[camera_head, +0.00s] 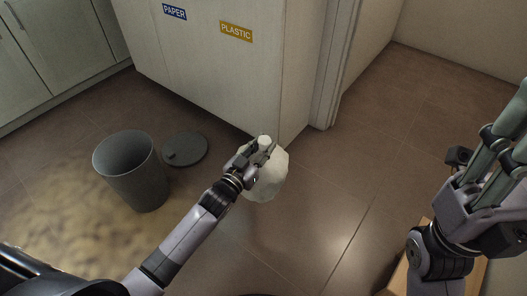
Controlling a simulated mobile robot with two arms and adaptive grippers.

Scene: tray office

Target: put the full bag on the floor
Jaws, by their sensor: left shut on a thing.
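A pale, rounded full bag (265,183) hangs under my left gripper (261,150) in the head view. My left gripper is shut on the bag's top, and its fingers and wrist hide part of the bag. Brown floor tiles (315,205) show around the bag; I cannot tell whether its underside touches the floor. My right gripper (458,160) is at the right edge, away from the bag, and its fingers are partly hidden, so its opening is unclear.
An open grey bin (137,180) stands at the left with its round lid (186,149) on the floor beside it. A pale cabinet (215,75) with PAPER and PLASTIC labels stands behind. A wooden edge (405,270) shows at the bottom right. The floor at centre right is clear.

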